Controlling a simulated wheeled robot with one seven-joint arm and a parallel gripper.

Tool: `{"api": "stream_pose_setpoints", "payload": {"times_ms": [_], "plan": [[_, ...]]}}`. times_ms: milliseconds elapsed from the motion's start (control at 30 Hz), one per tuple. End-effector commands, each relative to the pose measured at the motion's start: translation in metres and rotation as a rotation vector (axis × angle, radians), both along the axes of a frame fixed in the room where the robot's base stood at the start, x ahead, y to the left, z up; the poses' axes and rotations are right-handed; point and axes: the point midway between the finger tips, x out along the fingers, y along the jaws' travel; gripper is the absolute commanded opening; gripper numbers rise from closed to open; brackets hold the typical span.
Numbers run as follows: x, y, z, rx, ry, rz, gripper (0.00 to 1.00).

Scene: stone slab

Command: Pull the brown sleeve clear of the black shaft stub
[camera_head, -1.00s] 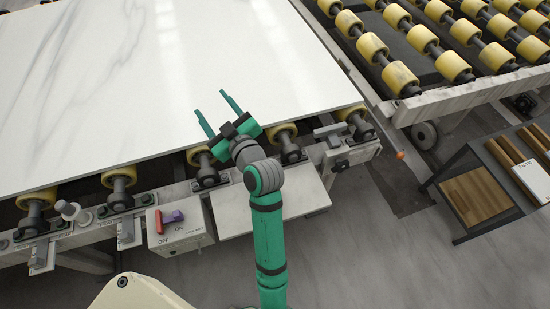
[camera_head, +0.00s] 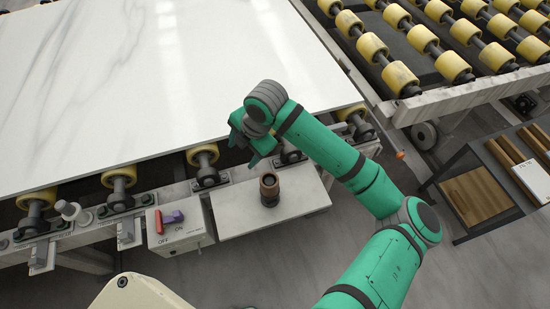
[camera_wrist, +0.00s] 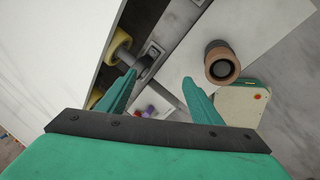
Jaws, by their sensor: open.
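The brown sleeve (camera_head: 269,185) stands upright around the black shaft stub (camera_head: 270,202) on the pale shelf plate in front of the roller bed. The stub's dark lower part shows beneath the sleeve. In the wrist view the sleeve (camera_wrist: 221,50) appears as a brown ring with a dark middle, right of and beyond my fingers. My gripper (camera_head: 247,150) is over the slab's near edge, behind and left of the sleeve in the head view, pointing downward. In the wrist view my gripper (camera_wrist: 160,82) has its two green fingers apart with nothing between them.
The white marble slab (camera_head: 150,85) lies on yellow rollers (camera_head: 203,156) beside my gripper. A control box (camera_head: 180,230) with red and purple switches is left of the plate (camera_head: 305,202). A dark cart (camera_head: 455,165) with wood pieces stands at the right.

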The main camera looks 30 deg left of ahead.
Motion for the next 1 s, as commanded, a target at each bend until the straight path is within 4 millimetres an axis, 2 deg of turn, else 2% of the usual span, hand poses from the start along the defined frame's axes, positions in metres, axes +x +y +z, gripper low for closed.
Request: {"api": "stream_pose_setpoints", "payload": {"times_ms": [33,100,200,300,433,567,1000], "plan": [[0.007,-0.020,-0.002,-0.074,-0.019,0.024,0.59],[0.013,-0.043,-0.004,-0.160,-0.030,0.056,0.59],[0.020,-0.069,-0.005,-0.253,-0.038,0.087,0.59],[0.023,-0.085,-0.005,-0.310,-0.039,0.106,0.59],[0.025,-0.093,-0.007,-0.338,-0.039,0.115,0.59],[0.025,-0.093,-0.019,-0.339,-0.037,0.115,0.59],[0.025,-0.093,-0.088,-0.336,-0.038,0.113,0.59]]}}
